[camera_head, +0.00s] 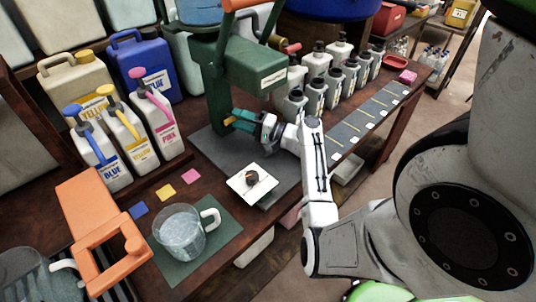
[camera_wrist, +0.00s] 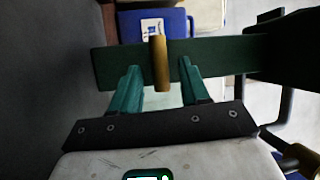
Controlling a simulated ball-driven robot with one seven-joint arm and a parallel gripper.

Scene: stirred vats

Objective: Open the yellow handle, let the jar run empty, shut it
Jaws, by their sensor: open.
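The yellow handle shows as a short upright yellow-brown bar in the wrist view (camera_wrist: 160,62), in front of a dark green crosspiece (camera_wrist: 220,58). In the head view a small yellow end (camera_head: 229,121) shows by the green machine (camera_head: 252,68). My gripper (camera_head: 240,119) is open there. In the wrist view its two teal fingers (camera_wrist: 159,75) stand left and right of the handle, with a gap on each side. A clear jug with a white handle (camera_head: 182,232) stands on a green mat (camera_head: 222,238). I cannot tell which vessel the handle drains.
An orange frame (camera_head: 88,215) stands at the front left. Yellow (camera_head: 80,90) and blue (camera_head: 145,68) canisters and several pump bottles (camera_head: 128,135) stand behind. A white scale-like plate (camera_head: 252,184) lies below my gripper. Several grey bottles (camera_head: 313,95) line the bench at right.

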